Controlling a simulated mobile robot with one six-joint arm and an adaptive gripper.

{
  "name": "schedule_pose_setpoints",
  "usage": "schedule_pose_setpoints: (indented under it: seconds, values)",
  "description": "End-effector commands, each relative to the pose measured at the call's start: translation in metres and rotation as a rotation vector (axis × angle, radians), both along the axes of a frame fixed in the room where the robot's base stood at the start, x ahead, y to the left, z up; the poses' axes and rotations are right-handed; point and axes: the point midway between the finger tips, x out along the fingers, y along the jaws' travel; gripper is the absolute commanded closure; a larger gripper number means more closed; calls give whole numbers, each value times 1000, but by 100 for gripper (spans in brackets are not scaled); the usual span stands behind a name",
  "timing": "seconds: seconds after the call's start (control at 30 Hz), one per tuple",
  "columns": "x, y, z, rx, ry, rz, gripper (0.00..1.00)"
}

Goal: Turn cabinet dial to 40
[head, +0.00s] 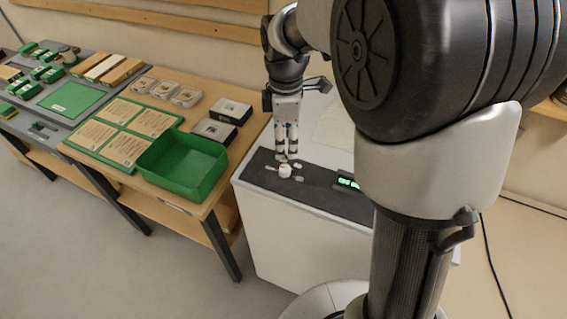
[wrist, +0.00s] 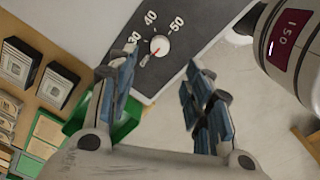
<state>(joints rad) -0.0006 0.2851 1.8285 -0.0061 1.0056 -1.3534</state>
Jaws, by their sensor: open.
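The white cabinet dial (head: 285,172) sits on the dark panel (head: 325,194) on top of the white cabinet (head: 290,232). In the wrist view the dial (wrist: 160,45) has the printed numbers 30, 40 and 50 around its upper side. My gripper (head: 287,157) points down just above or behind the dial. In the wrist view my gripper (wrist: 161,68) is open and empty, its fingers spread either side with the dial beyond the tips. I see no contact.
A green display (head: 348,183) glows on the panel right of the dial. A wooden table with a green bin (head: 182,163) and grey boxes (head: 222,120) stands to the left. My arm hides the panel's right part.

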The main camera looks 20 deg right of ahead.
Motion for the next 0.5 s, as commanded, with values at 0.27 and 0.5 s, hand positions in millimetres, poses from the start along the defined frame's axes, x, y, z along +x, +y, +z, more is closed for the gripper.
schedule_pose_setpoints:
  seconds: [0.27, 0.5]
  values:
    - [1, 0, -64, 0, 3, -1, 54]
    - [2, -1, -96, 0, 1, -1, 54]
